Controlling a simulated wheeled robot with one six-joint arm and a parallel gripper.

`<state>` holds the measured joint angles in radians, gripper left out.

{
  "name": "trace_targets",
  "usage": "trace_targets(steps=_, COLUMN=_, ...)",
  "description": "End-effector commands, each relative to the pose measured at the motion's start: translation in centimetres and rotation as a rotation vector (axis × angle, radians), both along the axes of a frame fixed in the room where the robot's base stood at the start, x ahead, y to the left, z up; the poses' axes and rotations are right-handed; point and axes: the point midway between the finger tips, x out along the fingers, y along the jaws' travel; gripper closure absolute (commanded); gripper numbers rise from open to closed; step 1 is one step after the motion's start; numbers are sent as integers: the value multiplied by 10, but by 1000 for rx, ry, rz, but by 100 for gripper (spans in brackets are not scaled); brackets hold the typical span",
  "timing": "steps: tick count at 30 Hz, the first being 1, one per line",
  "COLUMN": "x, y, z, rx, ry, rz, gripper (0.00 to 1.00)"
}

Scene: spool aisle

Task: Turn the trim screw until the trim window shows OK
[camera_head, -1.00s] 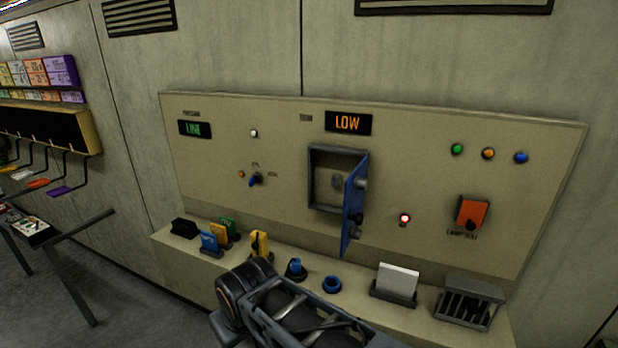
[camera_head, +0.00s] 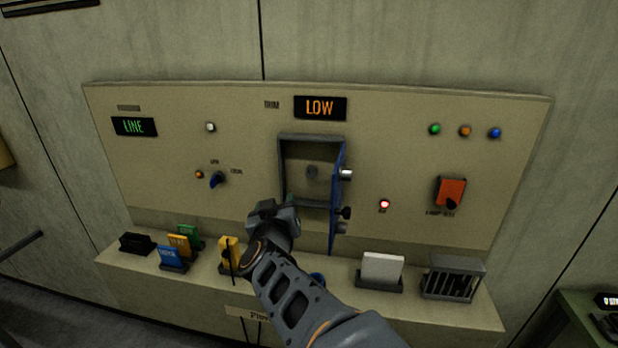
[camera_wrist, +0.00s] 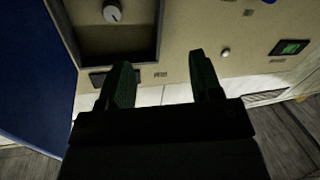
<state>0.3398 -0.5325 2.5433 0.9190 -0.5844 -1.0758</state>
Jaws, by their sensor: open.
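The trim window (camera_head: 320,108) on the panel reads LOW in orange. Below it is a recessed box with its blue door (camera_head: 337,205) swung open to the right. The trim screw (camera_head: 312,172), a round grey knob, sits on the back of the recess; it also shows in the wrist view (camera_wrist: 112,13), with a pale slot mark. My gripper (camera_wrist: 163,75) is open and empty in the wrist view, its two dark green fingers apart, near the box's edge and away from the screw. In the head view my wrist covers the box's lower left corner.
The blue door (camera_wrist: 35,75) stands close beside my gripper. Several coloured tags and a white card (camera_head: 382,267) stand on the ledge, with a slotted rack (camera_head: 453,279) at right. A blue selector knob (camera_head: 216,180) is left of the box; a red lamp (camera_head: 384,204) glows at right.

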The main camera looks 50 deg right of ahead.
Motion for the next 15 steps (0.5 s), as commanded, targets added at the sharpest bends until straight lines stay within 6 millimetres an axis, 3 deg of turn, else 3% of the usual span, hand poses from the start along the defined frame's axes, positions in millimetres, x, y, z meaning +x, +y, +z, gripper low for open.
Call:
trace_targets(steps=6, x=-27, y=-32, z=5, rx=-69, ry=12, rz=-199, gripper=41)
trace_targets(steps=15, x=-17, y=-60, z=9, rx=-74, ry=21, rz=-223, gripper=41)
